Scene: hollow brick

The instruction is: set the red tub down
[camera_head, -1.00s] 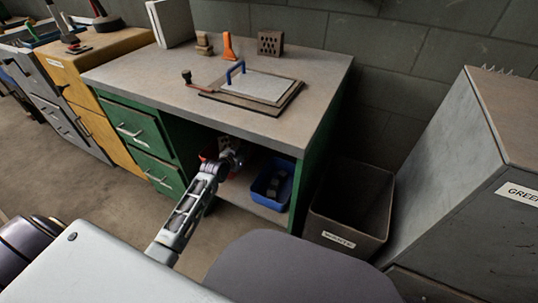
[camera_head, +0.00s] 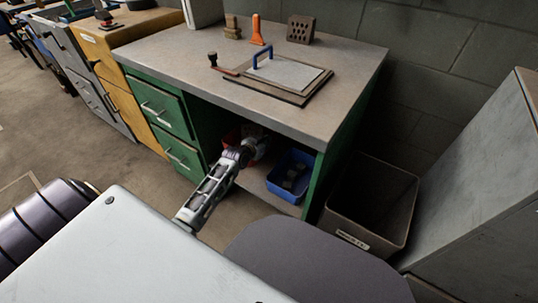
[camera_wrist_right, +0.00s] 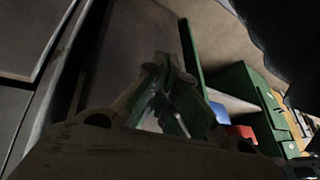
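The red tub (camera_head: 229,139) is in the dark space under the green workbench, partly hidden behind my left gripper. My left gripper (camera_head: 254,144) reaches under the benchtop and overlaps the tub; its fingers are too dark and small to read. I cannot tell whether the tub rests on the lower shelf (camera_head: 254,181). In the right wrist view, the red tub (camera_wrist_right: 241,131) shows low, right of my right gripper (camera_wrist_right: 160,66). The right gripper's fingertips come together with nothing visible between them; it is apart from the tub.
A blue tub (camera_head: 303,164) holding dark items stands on the shelf to the right. The workbench top (camera_head: 191,62) overhangs the space. A grey waste bin (camera_head: 350,239) stands right of the bench. Green drawers (camera_head: 163,116) bound the space on the left.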

